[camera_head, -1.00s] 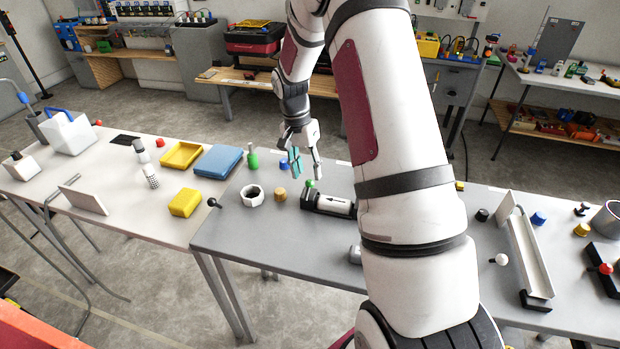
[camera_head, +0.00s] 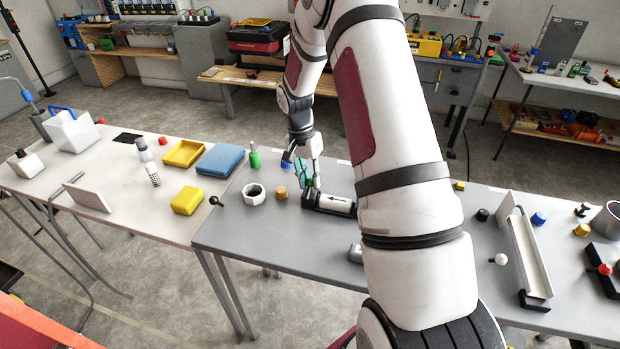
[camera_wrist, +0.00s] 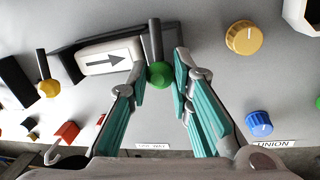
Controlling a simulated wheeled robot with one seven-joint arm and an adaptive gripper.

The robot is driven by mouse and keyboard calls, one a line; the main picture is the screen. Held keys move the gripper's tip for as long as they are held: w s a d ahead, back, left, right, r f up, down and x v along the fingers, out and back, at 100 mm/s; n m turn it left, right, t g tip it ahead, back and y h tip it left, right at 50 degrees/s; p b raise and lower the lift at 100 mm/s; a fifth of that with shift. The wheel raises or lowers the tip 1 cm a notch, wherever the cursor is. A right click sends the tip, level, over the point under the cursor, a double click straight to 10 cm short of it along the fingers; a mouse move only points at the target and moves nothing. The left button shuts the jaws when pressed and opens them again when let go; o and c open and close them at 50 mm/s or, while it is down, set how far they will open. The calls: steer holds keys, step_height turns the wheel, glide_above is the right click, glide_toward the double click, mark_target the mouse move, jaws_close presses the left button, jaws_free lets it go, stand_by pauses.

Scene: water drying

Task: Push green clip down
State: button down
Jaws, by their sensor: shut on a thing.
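The green clip (camera_wrist: 159,75) is a round green knob with a dark lever, at the end of a black holder (camera_wrist: 66,60). The holder carries a white cylinder (camera_wrist: 105,57) marked with a black arrow; it also shows in the head view (camera_head: 336,203). My gripper (camera_wrist: 160,73) has its teal fingers on both sides of the green clip and is shut on it. In the head view my gripper (camera_head: 310,177) is low at the left end of the holder, and the clip is mostly hidden there.
A tan knob (camera_head: 281,192) and a white ring (camera_head: 252,194) stand left of the holder. A blue knob (camera_wrist: 259,123) and a green bottle (camera_head: 254,157) stand behind it. In the wrist view, a yellow knob (camera_wrist: 49,88) with a dark lever is at the holder's other end.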

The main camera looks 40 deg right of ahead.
steer(key=shift+w+d+f+b, duration=0.2)
steer(key=shift+f+b, duration=0.1)
steer(key=shift+b, duration=0.35)
steer(key=shift+f+g+y+b, duration=0.1)
steer(key=shift+g+y+b, duration=0.3)
steer(key=shift+y+b, duration=0.1)
steer(key=c, duration=1.4)
jaws_free()
